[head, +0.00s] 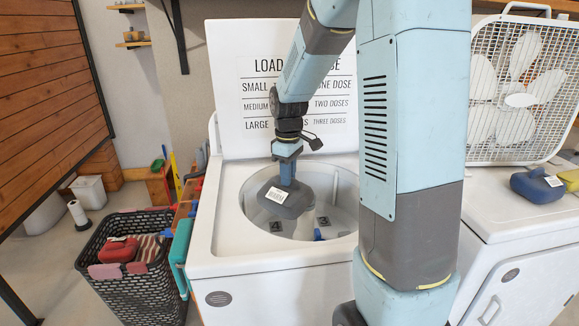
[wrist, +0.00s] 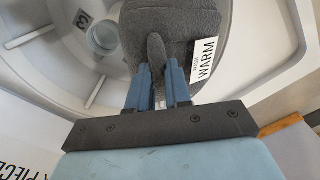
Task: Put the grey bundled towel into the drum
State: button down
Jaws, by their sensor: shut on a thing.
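The grey bundled towel (head: 287,199) has a white label and is held by my gripper (head: 285,180) over the drum opening. In the wrist view the towel (wrist: 170,45) shows with its label reading WARM, and the blue fingers of my gripper (wrist: 158,85) pinch a fold of it. The white drum (head: 340,190) is open at the top of the washing machine, and its inner wall also shows in the wrist view (wrist: 50,55). The towel hides part of the drum. I cannot tell how far the towel is above the drum floor.
A dark laundry basket (head: 140,285) with red and striped cloths stands at left. The raised lid (head: 235,130) with a dosing chart is behind the drum. At right, a white box fan (head: 515,100) and a blue bundle (head: 536,186) sit on another white machine.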

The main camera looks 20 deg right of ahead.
notch_tip(320, 180, down, 24)
jog(key=shift+r, duration=0.25)
dwell(1.5)
jog(key=c, duration=1)
grip_release()
jog(key=shift+r, duration=0.1)
jog(key=shift+r, duration=12.95)
